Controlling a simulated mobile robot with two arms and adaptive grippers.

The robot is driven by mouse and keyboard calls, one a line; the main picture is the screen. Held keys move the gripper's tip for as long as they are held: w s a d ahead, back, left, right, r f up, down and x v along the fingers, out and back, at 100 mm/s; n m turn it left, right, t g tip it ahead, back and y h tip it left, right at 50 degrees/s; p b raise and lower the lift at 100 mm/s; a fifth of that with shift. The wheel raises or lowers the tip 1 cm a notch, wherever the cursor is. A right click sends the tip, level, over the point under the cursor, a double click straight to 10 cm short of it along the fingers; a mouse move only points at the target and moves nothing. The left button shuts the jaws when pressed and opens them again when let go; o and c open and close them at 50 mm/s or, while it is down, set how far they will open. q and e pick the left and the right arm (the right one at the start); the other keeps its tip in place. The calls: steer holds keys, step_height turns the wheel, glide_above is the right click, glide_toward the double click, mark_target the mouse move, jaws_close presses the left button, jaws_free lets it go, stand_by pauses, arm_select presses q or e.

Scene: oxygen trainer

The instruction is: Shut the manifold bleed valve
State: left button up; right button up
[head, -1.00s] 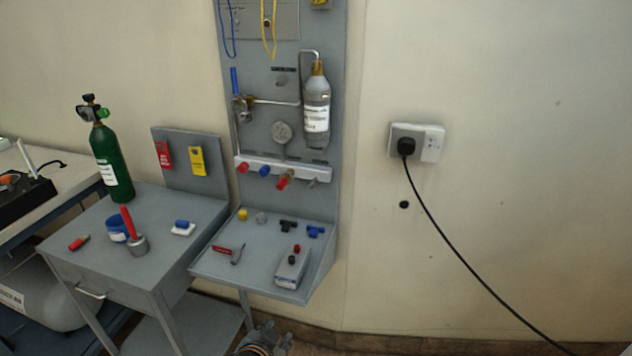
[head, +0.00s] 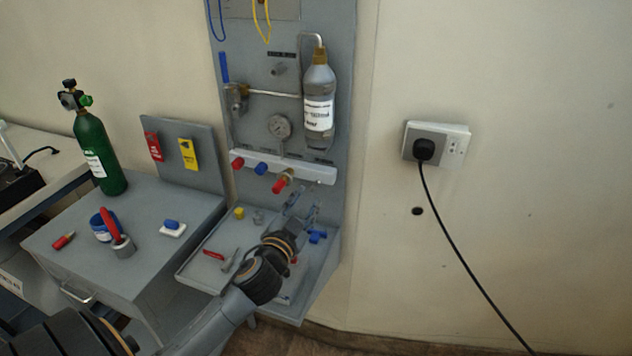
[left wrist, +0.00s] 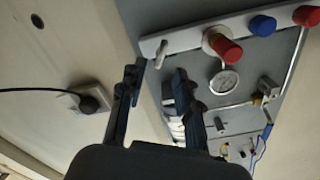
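The grey manifold bar (head: 322,174) runs across the wall panel, with a red knob (head: 237,163), a blue knob (head: 261,168) and a red knob on a brass body (head: 280,184). In the left wrist view, the small silver bleed valve (left wrist: 163,54) hangs at the bar's end beyond the brass-bodied knob. My left gripper (head: 303,203) is just below the bar's right end and hides the valve in the head view. Its fingers are apart and empty; in the left wrist view the gripper (left wrist: 157,75) has the valve ahead, between its fingertips. My right gripper is not in view.
Below the bar, a grey shelf (head: 190,270) holds small fittings, partly behind my left arm. A side table (head: 70,235) carries a green cylinder (head: 97,155). A pressure gauge (head: 279,127) and grey bottle (head: 318,100) sit above the bar. The wall at right is mostly clear.

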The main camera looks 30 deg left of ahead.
mark_target(315, 187)
arm_select(q)
steer(key=x, duration=0.6)
steer(key=shift+p, duration=0.3)
steer(key=shift+w+a, duration=0.15)
steer(key=shift+w, duration=0.3)
steer(key=shift+c, duration=1.3)
jaws_close()
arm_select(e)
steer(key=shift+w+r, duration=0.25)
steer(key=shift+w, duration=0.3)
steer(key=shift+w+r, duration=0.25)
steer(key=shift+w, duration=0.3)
